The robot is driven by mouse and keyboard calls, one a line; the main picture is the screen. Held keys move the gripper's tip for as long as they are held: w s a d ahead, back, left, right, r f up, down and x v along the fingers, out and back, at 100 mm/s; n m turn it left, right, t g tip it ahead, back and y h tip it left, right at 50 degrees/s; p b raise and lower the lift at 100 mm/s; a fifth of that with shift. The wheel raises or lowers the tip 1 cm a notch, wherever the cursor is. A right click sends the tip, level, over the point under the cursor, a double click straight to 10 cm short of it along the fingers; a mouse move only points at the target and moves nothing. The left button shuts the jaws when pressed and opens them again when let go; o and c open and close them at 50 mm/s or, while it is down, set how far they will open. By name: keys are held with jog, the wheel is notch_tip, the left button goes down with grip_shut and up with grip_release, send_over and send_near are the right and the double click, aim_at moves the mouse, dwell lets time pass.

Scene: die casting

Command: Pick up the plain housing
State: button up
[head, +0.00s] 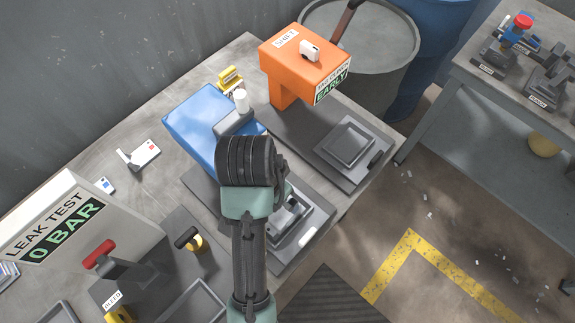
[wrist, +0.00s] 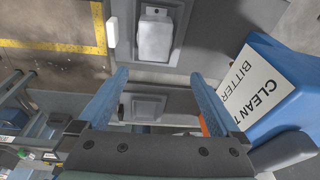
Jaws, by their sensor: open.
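A plain grey block-like part, which looks like the housing (wrist: 154,40), sits on a dark grey fixture plate (wrist: 185,58) at the top of the wrist view. In the head view a grey part (head: 288,218) on the blue station's plate shows partly behind my arm. My gripper (wrist: 160,74) is open, with its two blue fingers spread and nothing between the tips. The part lies beyond the tips, apart from them. My wrist hides the fingers in the head view.
The blue station (head: 195,122) stands beside my wrist. The orange station (head: 303,66) stands behind it, with a square grey piece (head: 348,143) on its plate. The leak test box (head: 75,225) is at the left. A drum (head: 365,60) and another bench (head: 500,85) are at the right.

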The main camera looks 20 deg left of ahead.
aim_at(281, 210)
jog(key=shift+g, duration=0.3)
jog(key=f, duration=0.8)
jog(key=f+p, duration=0.1)
jog(key=f, duration=0.3)
jog(key=shift+w+d+f, duration=0.3)
jog(key=shift+d, duration=0.1)
jog(key=shift+r, duration=0.1)
grip_shut()
